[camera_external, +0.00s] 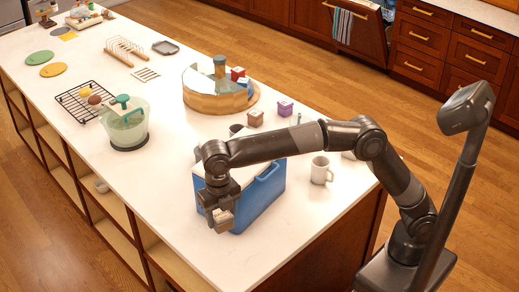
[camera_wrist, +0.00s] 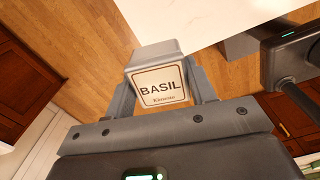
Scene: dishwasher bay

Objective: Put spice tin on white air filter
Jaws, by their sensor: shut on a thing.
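The spice tin (camera_wrist: 161,84) is a small pale box labelled BASIL. It sits between the two fingers of my gripper (camera_wrist: 163,92) in the wrist view. In the external view my gripper (camera_external: 222,207) is shut on the tin (camera_external: 224,221), in front of the blue cooler box. Part of the tin is hidden by the fingers. I cannot identify the white air filter with certainty. A small pale slatted panel (camera_external: 145,74) lies flat on the far part of the counter, and a white thing (camera_external: 348,155) is partly hidden behind my arm.
The blue cooler (camera_external: 262,197) stands beside my gripper. A white mug (camera_external: 321,171) is to its right. The counter (camera_external: 165,195) left of the cooler is clear.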

